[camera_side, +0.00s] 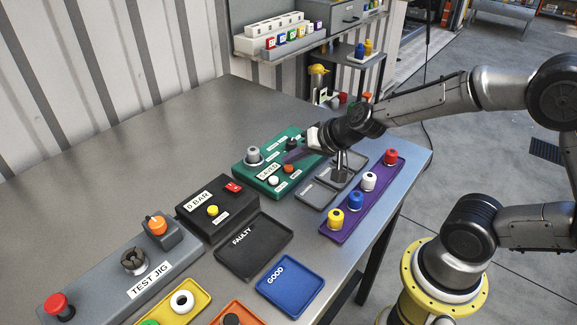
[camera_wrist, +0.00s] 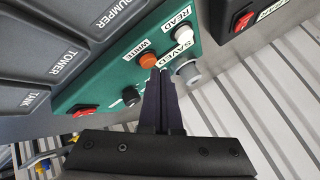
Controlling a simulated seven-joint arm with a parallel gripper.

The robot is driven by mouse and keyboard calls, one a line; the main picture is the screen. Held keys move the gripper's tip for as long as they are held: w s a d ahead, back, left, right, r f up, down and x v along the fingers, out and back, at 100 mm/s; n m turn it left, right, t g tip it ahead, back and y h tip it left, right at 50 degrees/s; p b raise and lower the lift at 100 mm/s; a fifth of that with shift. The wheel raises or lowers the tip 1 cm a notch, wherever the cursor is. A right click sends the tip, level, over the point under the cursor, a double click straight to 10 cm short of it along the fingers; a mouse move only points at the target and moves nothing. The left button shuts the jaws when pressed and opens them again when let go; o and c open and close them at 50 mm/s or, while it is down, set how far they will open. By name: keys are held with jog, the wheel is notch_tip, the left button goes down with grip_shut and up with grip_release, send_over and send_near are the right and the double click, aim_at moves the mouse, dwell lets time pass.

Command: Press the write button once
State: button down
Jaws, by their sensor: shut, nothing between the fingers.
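The green box (camera_side: 243,169) stands on the bench and fills the middle of the wrist view (camera_wrist: 110,75). The orange button (camera_wrist: 148,61) beside the WRITE label (camera_wrist: 134,51) is on its face; in the side view it is a small orange cap (camera_side: 289,169). A white button (camera_wrist: 155,43) sits by the READ label. The button's pressed depth is not clear.
A grey knob (camera_wrist: 188,73) and the SAVED label (camera_wrist: 179,40) are close to the fingers. Dark trays (camera_side: 315,194) and a purple rack (camera_side: 336,233) with coloured pegs stand in front. The bench's back left is clear.

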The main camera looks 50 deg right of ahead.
jog(key=shift+r, duration=0.3)
jog(key=shift+r, duration=2.5)
jog(key=s+a+r+n, duration=0.35)
jog(key=s+r, duration=0.35)
jog(key=r, duration=0.4)
jog(key=s+d+f+n+g, duration=0.1)
jog(key=s+f+n, duration=0.1)
jog(key=s, duration=0.6)
jog(key=s+d+f+n+g+h, duration=0.1)
jog(key=s+d+f+n+g, duration=0.1)
jog(key=s, duration=0.5)
jog(key=shift+s+f+g, duration=0.3)
jog(key=shift+s+f, duration=0.05)
jog(key=shift+s, duration=0.05)
